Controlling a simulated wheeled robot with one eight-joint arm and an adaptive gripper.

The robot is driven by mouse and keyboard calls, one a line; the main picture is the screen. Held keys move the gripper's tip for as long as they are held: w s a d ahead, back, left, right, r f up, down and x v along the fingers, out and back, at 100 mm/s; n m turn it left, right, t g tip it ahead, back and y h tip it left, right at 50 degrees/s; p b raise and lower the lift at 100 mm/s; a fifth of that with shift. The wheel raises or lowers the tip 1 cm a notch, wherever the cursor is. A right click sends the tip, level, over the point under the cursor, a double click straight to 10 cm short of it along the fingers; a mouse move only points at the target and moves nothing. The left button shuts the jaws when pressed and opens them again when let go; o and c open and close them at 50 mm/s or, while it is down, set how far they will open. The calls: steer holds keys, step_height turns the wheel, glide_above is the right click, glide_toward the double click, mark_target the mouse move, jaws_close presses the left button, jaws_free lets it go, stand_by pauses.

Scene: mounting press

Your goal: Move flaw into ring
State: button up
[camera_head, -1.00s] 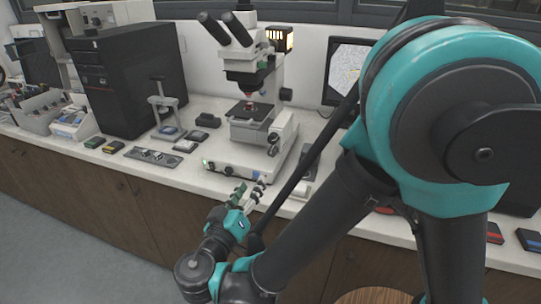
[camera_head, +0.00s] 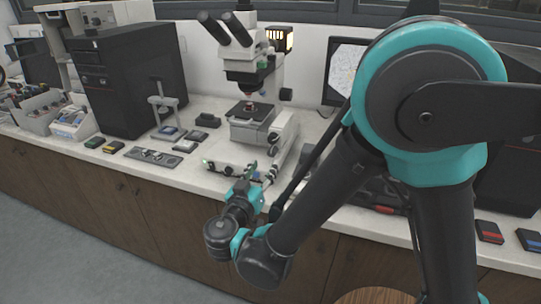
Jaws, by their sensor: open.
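A microscope (camera_head: 246,76) with dark eyepieces stands on the bench left of my arm. A small reddish piece (camera_head: 250,107) lies on its stage (camera_head: 255,113), under the objective. A monitor (camera_head: 342,73) behind it shows a grey speckled picture. My arm covers the monitor's right part, and I cannot make out a flaw or a ring on it.
A black computer tower (camera_head: 128,75), a small stand (camera_head: 166,108), a flat grey panel (camera_head: 155,156) and small dark boxes (camera_head: 207,120) are left of the microscope. Boxes with red (camera_head: 489,231) and blue marks lie at the right front.

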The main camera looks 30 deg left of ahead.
mark_target(271, 154)
steer(key=w, duration=0.4)
steer(key=w+a, duration=0.1)
steer(key=w, duration=0.2)
jaws_close()
steer(key=shift+n, duration=2)
jaws_free()
steer(key=s+d, duration=0.1)
steer(key=s, duration=1.1)
steer(key=shift+d, duration=0.3)
